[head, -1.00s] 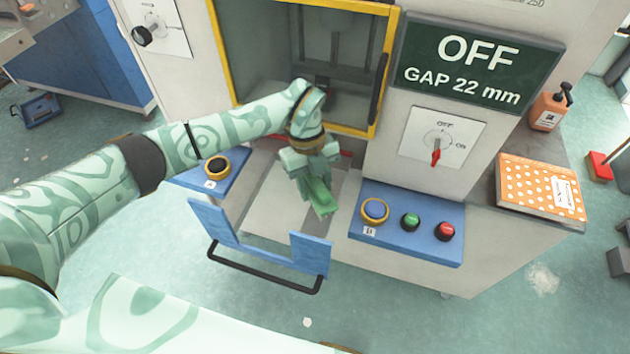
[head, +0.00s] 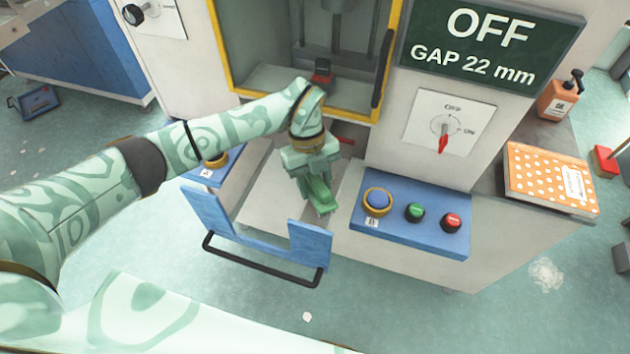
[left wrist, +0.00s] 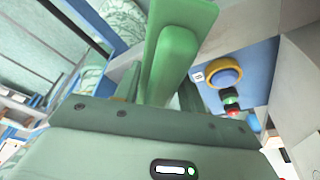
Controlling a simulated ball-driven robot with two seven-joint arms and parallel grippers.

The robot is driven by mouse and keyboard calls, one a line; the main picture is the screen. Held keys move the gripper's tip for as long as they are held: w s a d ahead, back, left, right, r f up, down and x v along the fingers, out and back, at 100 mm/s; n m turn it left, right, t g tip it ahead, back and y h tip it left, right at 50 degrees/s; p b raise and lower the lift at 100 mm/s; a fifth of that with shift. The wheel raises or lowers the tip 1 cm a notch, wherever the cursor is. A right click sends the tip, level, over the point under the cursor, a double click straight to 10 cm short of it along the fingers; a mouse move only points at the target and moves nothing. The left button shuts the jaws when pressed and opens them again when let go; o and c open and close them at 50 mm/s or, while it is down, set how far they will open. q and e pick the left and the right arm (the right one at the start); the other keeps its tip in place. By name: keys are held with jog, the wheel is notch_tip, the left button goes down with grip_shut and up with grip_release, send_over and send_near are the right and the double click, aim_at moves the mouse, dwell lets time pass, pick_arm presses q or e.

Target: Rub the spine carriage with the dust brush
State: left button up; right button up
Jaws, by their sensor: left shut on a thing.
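My left gripper (head: 314,178) is shut on a green block-like thing with a flat plate, which I take for the dust brush (head: 319,198). It points down over the right part of a pale sliding bed with a blue front, likely the spine carriage (head: 268,205). The brush also shows in the left wrist view (left wrist: 172,55), sticking out beyond the jaws. Its bristles cannot be made out, and I cannot tell whether it touches the bed. My left forearm and hand cover part of the bed's back. My right gripper is not in view.
A black bar handle (head: 262,266) runs along the bed's front. A blue panel with buttons (head: 410,220) is close on the right. The yellow-framed machine opening (head: 391,60) is behind.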

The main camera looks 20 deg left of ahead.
pick_arm(q)
jog(key=shift+f+b, duration=0.45)
jog(key=shift+f, duration=0.45)
jog(key=shift+d, duration=0.1)
